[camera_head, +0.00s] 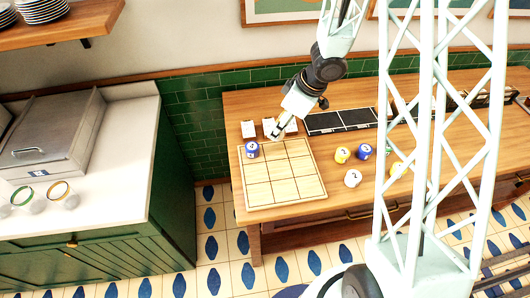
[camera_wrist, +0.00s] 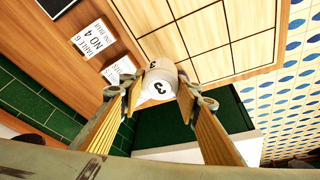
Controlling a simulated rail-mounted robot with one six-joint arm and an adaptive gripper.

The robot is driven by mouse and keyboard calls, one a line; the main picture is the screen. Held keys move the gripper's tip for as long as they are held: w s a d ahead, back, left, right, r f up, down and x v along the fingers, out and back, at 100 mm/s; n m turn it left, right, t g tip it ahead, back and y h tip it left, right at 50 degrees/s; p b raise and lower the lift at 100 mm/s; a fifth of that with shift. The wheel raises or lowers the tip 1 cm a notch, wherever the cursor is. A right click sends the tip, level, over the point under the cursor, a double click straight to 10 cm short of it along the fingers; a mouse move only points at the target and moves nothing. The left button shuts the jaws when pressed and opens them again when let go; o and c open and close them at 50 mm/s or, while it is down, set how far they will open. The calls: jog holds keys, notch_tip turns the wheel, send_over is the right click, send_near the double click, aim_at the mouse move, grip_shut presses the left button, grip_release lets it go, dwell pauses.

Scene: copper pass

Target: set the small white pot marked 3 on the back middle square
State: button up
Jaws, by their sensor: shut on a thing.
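The small white pot marked 3 (camera_wrist: 160,82) is between my gripper's fingertips (camera_wrist: 157,92) in the wrist view, with its number facing the camera. My gripper (camera_head: 273,136) is shut on it above the back edge of the wooden board in the head view, where the pot is hard to make out. The board (camera_head: 285,189) is ruled into squares and also shows in the wrist view (camera_wrist: 237,62). A blue pot (camera_head: 252,150) stands on its back left square. The back middle square (camera_head: 274,150) looks bare, partly close under my gripper.
White cards (camera_wrist: 97,37) stand behind the board. Black trays (camera_head: 340,120) lie to their right. A white pot marked 2 (camera_head: 353,178), a yellow pot (camera_head: 343,154) and another blue pot (camera_head: 363,151) stand right of the board. The board's front squares are clear.

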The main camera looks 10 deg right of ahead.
jog(key=shift+a, duration=0.3)
jog(key=shift+f, duration=0.1)
jog(key=shift+f+b, duration=1.1)
jog(key=shift+f, duration=0.8)
jog(key=shift+f+b, duration=1.05)
jog(key=shift+f, duration=0.95)
jog(key=shift+f, duration=0.15)
jog(key=o, duration=0.9)
